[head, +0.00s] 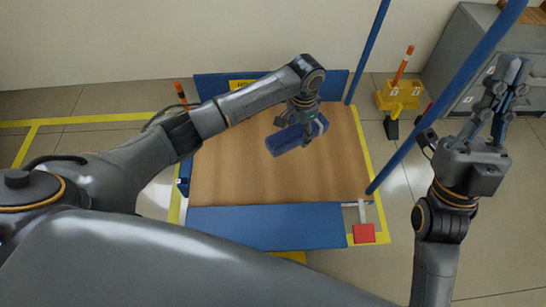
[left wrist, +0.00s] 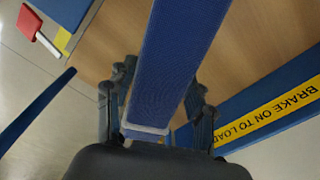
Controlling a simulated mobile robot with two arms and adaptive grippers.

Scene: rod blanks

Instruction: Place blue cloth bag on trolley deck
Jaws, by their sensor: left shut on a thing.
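The blue cloth bag (head: 284,140) is a small blue block over the middle of the wooden trolley deck (head: 225,180). My left gripper (head: 306,134) is shut on it at its right part. In the left wrist view the bag (left wrist: 178,55) runs as a long woven blue strip between the two fingers of the left gripper (left wrist: 158,105), with wood behind it. I cannot tell whether the bag touches the deck or hangs just above it. My right gripper (head: 507,90) is up at the right, away from the trolley; its finger gap is unclear.
Blue raised edges (head: 265,228) bound the deck front and back. Tall blue posts (head: 440,105) rise at its right side. A red pedal (head: 364,233) sits at the front right corner. A yellow stand (head: 398,95) and grey cabinet (head: 463,60) are to the right. The deck around the bag is clear.

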